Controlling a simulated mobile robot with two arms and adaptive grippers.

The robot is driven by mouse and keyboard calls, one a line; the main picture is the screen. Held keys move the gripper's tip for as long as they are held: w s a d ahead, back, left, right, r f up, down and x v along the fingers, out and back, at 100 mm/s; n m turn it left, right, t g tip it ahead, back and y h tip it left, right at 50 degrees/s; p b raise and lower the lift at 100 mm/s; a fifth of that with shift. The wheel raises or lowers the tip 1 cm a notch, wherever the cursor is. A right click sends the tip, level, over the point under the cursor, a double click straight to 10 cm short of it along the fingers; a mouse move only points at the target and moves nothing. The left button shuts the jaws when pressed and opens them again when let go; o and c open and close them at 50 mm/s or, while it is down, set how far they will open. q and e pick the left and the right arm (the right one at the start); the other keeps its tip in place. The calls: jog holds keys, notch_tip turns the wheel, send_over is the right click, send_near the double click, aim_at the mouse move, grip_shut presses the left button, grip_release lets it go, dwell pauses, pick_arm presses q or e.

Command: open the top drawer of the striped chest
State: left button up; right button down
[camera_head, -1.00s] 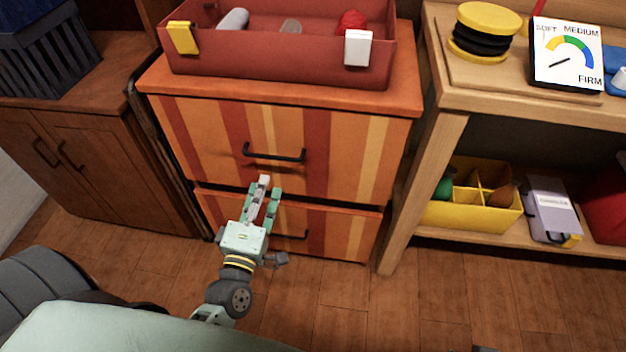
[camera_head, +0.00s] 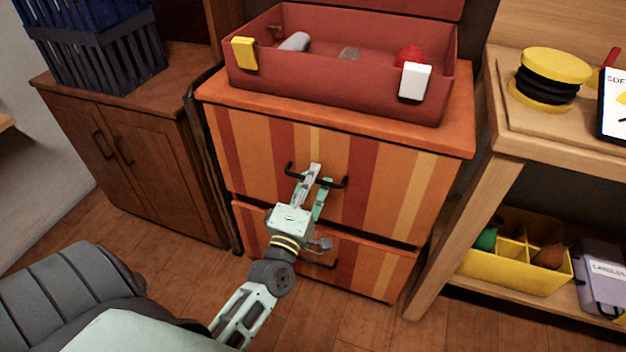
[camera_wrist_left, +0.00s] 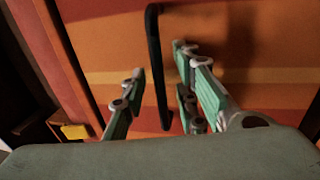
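The striped chest (camera_head: 222,92) has orange, red and yellow stripes and two drawers. Its top drawer (camera_head: 385,190) is shut, with a black bar handle (camera_head: 338,184). My left gripper (camera_head: 319,178) is at the middle of that handle, its fingers apart. In the left wrist view the handle (camera_wrist_left: 153,35) runs between the open fingers of my left gripper (camera_wrist_left: 160,65), with a gap visible on the left side. Whether either finger touches the bar is unclear. The lower drawer (camera_head: 365,262) is also shut, its handle partly hidden by my gripper. My right gripper is out of view.
A red open box (camera_head: 330,85) with several items stands on the chest. A brown cabinet (camera_head: 165,160) with a dark blue crate (camera_head: 90,50) is at left. A wooden shelf unit (camera_head: 465,220) stands close at right. Wood floor lies in front.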

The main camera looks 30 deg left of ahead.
pick_arm(q)
grip_shut()
dwell(0.6)
